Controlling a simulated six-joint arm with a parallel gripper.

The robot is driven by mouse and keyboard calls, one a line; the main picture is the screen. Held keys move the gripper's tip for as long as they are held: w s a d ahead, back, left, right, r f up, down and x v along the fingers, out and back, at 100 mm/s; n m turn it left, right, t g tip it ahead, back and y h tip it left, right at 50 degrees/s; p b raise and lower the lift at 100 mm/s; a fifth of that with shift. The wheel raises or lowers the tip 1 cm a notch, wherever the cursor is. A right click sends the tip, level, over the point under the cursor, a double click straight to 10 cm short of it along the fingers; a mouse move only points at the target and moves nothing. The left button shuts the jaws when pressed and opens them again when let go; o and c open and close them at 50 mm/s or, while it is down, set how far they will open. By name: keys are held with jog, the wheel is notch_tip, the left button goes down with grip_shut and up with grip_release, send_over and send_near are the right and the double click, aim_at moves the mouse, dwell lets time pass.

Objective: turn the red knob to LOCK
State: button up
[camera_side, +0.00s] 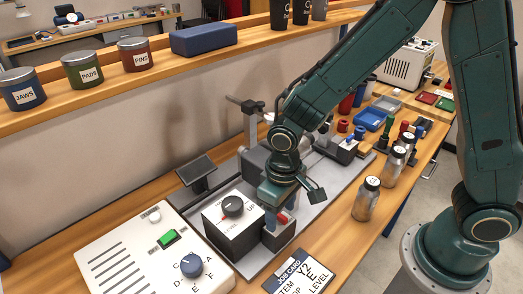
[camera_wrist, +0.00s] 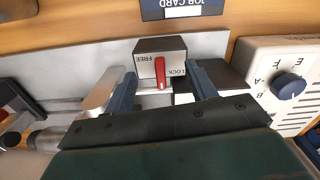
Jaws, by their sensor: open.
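The red knob (camera_wrist: 160,72) is a narrow red bar on the pale face of a small dark-topped block (camera_wrist: 160,45), labelled FREE and LOCK. In the wrist view the bar stands upright, with FREE at its upper left and LOCK to its right. My gripper (camera_wrist: 163,90) is open, its two blue-grey fingers on either side of the knob with gaps showing between. In the side view my gripper (camera_side: 284,203) is down at the block, and a bit of the red knob (camera_side: 283,217) shows beneath it; the rest is hidden.
A box with a black knob (camera_side: 232,206) stands close to the left of my gripper. A white panel (camera_side: 130,262) with a blue knob and green button is further left. The job card (camera_side: 300,272) lies in front. Metal bottles (camera_side: 366,200) stand at the right.

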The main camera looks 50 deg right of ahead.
aim_at(280, 215)
jog(key=shift+m, duration=0.7)
notch_tip(280, 215, up, 14)
jog(key=s+d+r+t, duration=0.2)
jog(key=s+d+r, duration=0.2)
jog(key=s+d, duration=0.2)
jog(key=s+d+r+t, duration=0.3)
jog(key=s+d, duration=0.4)
jog(key=d, duration=0.1)
jog(key=shift+s+r+t, duration=0.2)
jog(key=shift+r+t, duration=0.1)
jog(key=shift+r, duration=0.1)
dwell(0.8)
dwell(0.3)
jog(key=shift+c, duration=0.7)
